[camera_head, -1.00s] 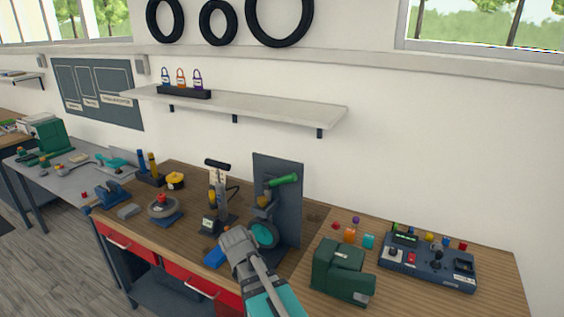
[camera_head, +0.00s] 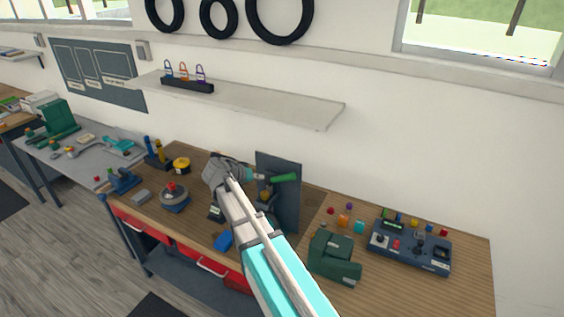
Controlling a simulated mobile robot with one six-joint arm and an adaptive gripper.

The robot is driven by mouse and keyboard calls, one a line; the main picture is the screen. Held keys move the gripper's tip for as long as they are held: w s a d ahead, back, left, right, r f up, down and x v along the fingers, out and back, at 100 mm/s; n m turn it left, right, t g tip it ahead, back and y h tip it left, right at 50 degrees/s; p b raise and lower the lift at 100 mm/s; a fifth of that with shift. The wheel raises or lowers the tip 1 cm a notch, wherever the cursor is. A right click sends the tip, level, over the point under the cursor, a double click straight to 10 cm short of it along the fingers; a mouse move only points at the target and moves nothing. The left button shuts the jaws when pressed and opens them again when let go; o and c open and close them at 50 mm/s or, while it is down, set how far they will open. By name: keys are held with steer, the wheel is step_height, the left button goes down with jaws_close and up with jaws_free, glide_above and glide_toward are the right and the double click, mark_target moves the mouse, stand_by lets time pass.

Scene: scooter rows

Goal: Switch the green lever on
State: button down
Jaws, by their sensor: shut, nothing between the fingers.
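The green lever (camera_head: 285,178) sticks out to the right, tilted slightly up, from a dark upright panel (camera_head: 287,215) on the wooden bench. My gripper (camera_head: 261,177) is at the left end of the green handle, in front of the panel. It is shut with nothing held. Its fingers are small and dark here, so I cannot tell whether they touch the lever. My wrist and forearm come up from the bottom and hide part of the bench and the panel's lower left.
A dark green box-shaped device (camera_head: 335,256) and a blue control box (camera_head: 410,246) stand to the right. A red-knobbed round device (camera_head: 174,196) and a yellow roll (camera_head: 181,165) are to the left. A shelf (camera_head: 270,103) juts from the wall above.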

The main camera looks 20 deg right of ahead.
mark_target(283, 178)
steer(key=shift+t+h, duration=0.3)
steer(key=shift+h, duration=0.1)
steer(key=r, duration=0.1)
steer(key=w+r+p, duration=0.1)
steer(key=w+r, duration=0.1)
steer(key=r, duration=0.1)
steer(key=shift+d+p, duration=0.15)
steer(key=shift+p, duration=0.15)
steer(key=b+x, duration=0.2)
steer(key=x, duration=0.2)
steer(key=s+f+b+x, duration=0.1)
steer(key=b+x, duration=0.2)
steer(key=x, duration=0.1)
steer(key=s+f+b+x, duration=0.1)
steer(key=b+x, duration=0.2)
steer(key=x, duration=0.1)
steer(key=shift+w+d+f, duration=0.15)
steer(key=shift+f+m, duration=0.1)
steer(key=shift+m, duration=0.2)
